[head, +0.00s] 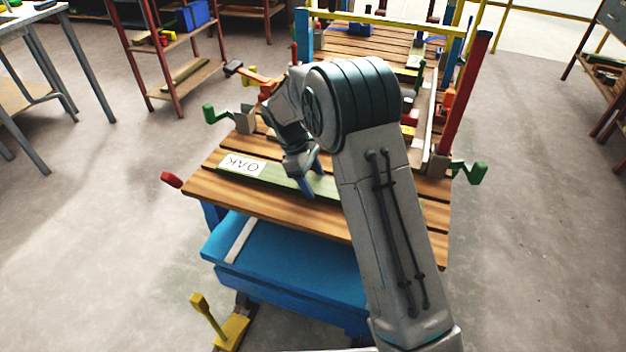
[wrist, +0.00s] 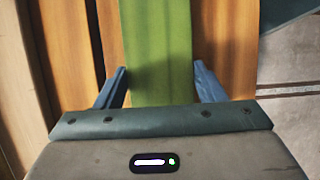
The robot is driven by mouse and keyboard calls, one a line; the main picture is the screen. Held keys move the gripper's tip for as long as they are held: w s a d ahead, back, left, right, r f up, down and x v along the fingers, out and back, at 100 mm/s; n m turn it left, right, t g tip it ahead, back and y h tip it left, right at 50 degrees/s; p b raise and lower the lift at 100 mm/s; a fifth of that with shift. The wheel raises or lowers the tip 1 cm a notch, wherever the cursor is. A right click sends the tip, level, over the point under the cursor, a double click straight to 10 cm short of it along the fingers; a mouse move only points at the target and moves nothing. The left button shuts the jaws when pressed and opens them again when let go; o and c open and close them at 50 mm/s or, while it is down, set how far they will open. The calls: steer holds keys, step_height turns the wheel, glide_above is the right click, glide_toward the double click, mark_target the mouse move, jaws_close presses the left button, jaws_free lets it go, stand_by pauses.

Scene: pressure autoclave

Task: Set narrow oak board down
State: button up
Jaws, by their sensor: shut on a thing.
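The narrow oak board (head: 268,176) is a long green strip with a white "OAK" label (head: 242,166) at its left end. It lies along the slatted wooden bench top, at or just above the slats; I cannot tell if it touches. My gripper (head: 309,184) is shut on the board near its middle, pointing down. My forearm hides the board's right end. In the wrist view the board (wrist: 157,40) runs between the two blue fingers of my gripper (wrist: 161,75), with wooden slats below on both sides.
The slatted bench top (head: 290,212) has bare slats in front of the board. Green-handled clamps (head: 216,115) (head: 467,172) stand at both sides. A red post (head: 465,100) rises at the right. A blue cabinet (head: 290,270) sits below, with a yellow pedal (head: 232,330) on the floor.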

steer(key=shift+f, duration=0.1)
steer(key=o, duration=1.5)
steer(key=p+v, duration=0.2)
steer(key=v, duration=1)
steer(key=shift+s+r, duration=0.1)
steer(key=shift+r, duration=0.1)
step_height(320, 180, up, 4)
steer(key=m+y, duration=0.1)
steer(key=m, duration=0.2)
glide_above(320, 192)
steer(key=s+d+r+m+t+y, duration=0.1)
steer(key=s+d+r+m+y, duration=0.15)
steer(key=s+d+m, duration=0.4)
steer(key=s+d+f+m+t, duration=0.1)
steer(key=s, duration=0.4)
steer(key=s+d+m, duration=0.1)
steer(key=s+m, duration=0.1)
steer(key=s, duration=0.4)
steer(key=s+d+f+m+t, duration=0.1)
steer(key=s+d, duration=0.1)
steer(key=s, duration=0.4)
steer(key=shift+f+t+y, duration=0.3)
steer(key=shift+f+y, duration=0.05)
